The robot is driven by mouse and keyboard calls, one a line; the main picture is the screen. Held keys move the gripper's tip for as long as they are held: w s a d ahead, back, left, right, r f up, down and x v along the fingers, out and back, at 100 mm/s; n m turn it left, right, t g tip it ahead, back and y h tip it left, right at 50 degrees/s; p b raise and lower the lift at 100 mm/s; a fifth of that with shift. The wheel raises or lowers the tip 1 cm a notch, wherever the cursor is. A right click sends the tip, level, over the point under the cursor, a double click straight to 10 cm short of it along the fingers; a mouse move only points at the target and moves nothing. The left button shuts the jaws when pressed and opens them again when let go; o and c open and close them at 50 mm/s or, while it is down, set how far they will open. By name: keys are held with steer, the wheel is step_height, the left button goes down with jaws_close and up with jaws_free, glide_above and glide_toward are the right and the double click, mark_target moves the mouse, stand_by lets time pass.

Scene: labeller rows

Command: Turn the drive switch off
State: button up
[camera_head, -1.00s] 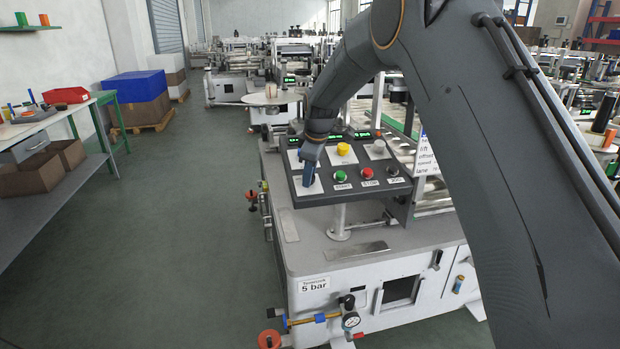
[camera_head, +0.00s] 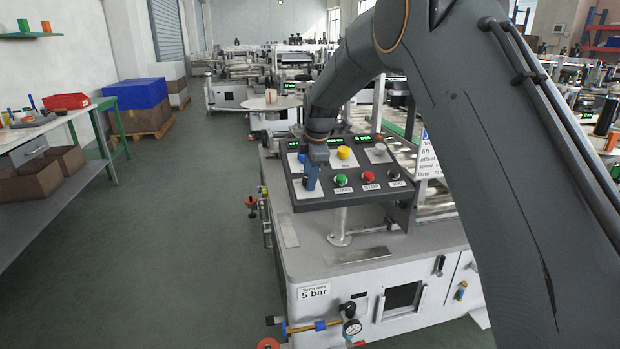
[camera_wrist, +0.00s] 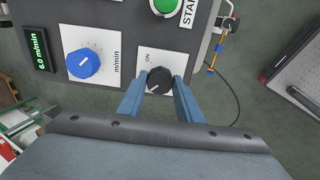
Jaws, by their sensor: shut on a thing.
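The drive switch is a black rotary knob (camera_wrist: 160,80) on a white plate (camera_wrist: 151,58) marked ON in the wrist view. A pale line on the knob points to the lower left in that view. My gripper (camera_wrist: 161,86) has its two blue fingers on either side of the knob, shut on it. In the head view my gripper (camera_head: 312,183) reaches down onto the left front of the tilted dark control panel (camera_head: 325,202). There the fingers hide the knob.
The panel also carries a green START button (camera_head: 341,180), a red STOP button (camera_head: 367,176), a black JOG button (camera_head: 393,173) and a yellow knob (camera_head: 344,153). A blue dial (camera_wrist: 83,63) lies beside the switch. The floor left of the machine is clear.

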stand_by(0.3)
steer(key=o, duration=1)
steer(key=shift+o, duration=0.2)
steer(key=b+v, duration=0.1)
steer(key=v, duration=0.7)
steer(key=shift+f, duration=0.1)
